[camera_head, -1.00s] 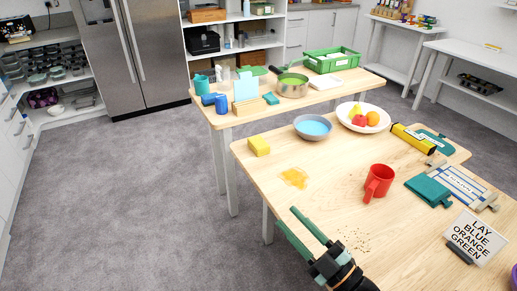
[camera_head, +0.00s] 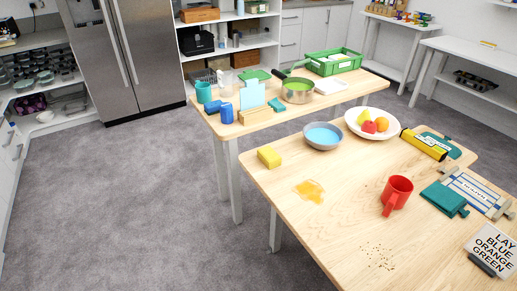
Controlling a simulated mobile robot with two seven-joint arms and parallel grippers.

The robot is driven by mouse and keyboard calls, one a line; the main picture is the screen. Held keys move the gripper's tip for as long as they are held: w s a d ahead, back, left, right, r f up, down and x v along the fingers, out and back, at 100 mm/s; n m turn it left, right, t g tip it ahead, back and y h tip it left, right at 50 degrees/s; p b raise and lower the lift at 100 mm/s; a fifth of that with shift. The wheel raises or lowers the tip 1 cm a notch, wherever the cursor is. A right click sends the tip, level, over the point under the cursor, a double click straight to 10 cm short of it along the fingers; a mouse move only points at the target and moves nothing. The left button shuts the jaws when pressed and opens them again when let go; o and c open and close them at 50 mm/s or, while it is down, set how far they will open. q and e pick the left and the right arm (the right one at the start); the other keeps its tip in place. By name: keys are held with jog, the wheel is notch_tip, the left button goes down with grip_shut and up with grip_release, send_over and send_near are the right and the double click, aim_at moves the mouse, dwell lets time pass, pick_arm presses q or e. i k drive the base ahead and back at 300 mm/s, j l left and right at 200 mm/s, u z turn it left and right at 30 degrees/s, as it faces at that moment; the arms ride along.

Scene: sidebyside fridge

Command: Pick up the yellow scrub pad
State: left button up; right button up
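The yellow scrub pad (camera_head: 269,157) lies on the near wooden table (camera_head: 290,214), close to its left corner. A grey bowl with a blue inside (camera_head: 323,136) stands to its right and a little behind it. An orange-yellow spill (camera_head: 309,191) lies in front of the pad, to the right. Nothing touches or covers the pad. Neither of my grippers shows in the head view.
A second table with a pan (camera_head: 297,89) stands behind. Grey floor is free at left.

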aim_at(267, 156)
jog(key=i+j+z, duration=0.1)
jog(key=i+j, duration=1.4)
jog(key=j, duration=0.15)
jog(key=z, duration=0.05)
